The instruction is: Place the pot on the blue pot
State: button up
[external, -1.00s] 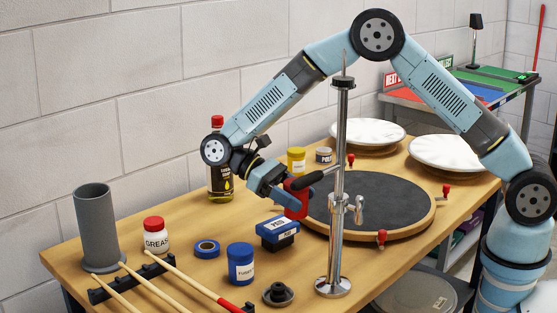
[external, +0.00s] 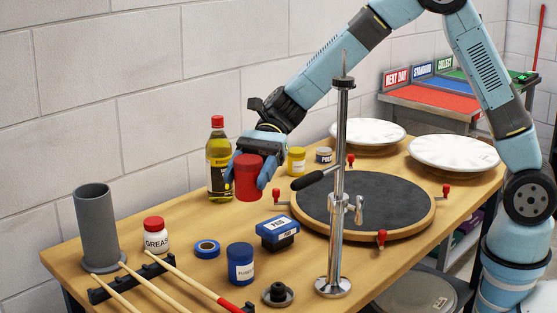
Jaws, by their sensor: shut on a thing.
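A red pot (external: 248,181) is held upright between the two blue fingers of my gripper (external: 249,172), in the air above the bench. My gripper is shut on it, with a finger on each side. The blue pot (external: 241,265), with a white label, stands upright on the bench near the front, below and apart from the red pot. Its blue top is uncovered.
A blue box on a dark block (external: 279,232), a blue tape ring (external: 207,248) and a white grease jar (external: 155,236) stand near the blue pot. An oil bottle (external: 219,165) is behind my gripper. A chrome stand (external: 338,230) rises at the right.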

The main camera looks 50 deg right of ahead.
aim_at(242, 156)
jog(key=r, duration=0.1)
jog(key=w+a+r+m+t, duration=0.1)
jog(key=w+m+t, duration=0.1)
jog(key=shift+a+r+y, duration=0.25)
jog(key=shift+r+y, duration=0.15)
notch_tip(242, 156, down, 4)
jog(key=shift+f, duration=0.25)
notch_tip(242, 156, down, 11)
jog(key=shift+r, duration=0.1)
jog(key=o, duration=1.1)
jog(key=shift+d+r, duration=0.1)
